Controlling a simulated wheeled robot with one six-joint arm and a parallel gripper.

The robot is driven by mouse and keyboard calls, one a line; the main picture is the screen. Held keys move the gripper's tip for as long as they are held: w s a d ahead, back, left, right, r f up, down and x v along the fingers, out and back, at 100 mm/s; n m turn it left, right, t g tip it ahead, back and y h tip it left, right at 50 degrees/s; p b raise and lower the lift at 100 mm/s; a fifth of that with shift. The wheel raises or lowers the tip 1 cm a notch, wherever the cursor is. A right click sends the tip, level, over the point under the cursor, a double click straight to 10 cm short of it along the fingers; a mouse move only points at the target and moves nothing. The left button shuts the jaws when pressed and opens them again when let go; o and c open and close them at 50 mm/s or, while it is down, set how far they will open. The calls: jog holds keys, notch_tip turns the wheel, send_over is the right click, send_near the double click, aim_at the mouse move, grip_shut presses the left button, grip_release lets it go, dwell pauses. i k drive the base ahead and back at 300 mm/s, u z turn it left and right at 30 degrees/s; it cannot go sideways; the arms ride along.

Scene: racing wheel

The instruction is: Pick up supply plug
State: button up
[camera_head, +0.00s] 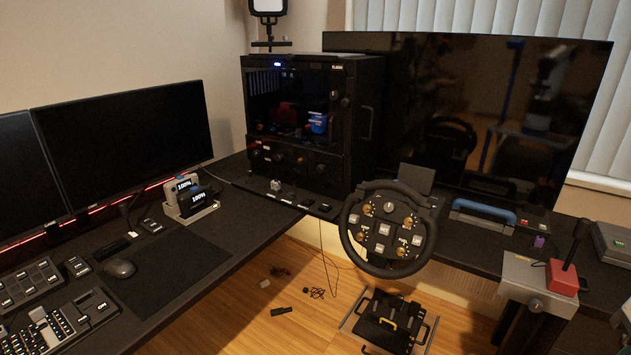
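I cannot tell for certain which thing is the supply plug. A small black block (281,311) lies on the wooden floor between the desks, next to a loose dark cable (314,292). A small light-coloured piece (275,184) sits on the dark strip in front of the black computer case (312,125). Thin cables hang from the desk edge near the case toward the floor. My gripper is not in view.
A racing wheel (388,228) stands at the centre, with pedals (392,322) on the floor below. A stand with a red-based lever (563,278) is at right. Monitors (125,140), a mouse (120,268) and button boxes occupy the left desk. A large screen (470,120) stands behind.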

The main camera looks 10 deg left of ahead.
aim_at(275, 184)
jog(key=i, duration=0.7)
jog(key=u, duration=0.9)
jog(key=i, duration=0.75)
jog(key=u, duration=0.8)
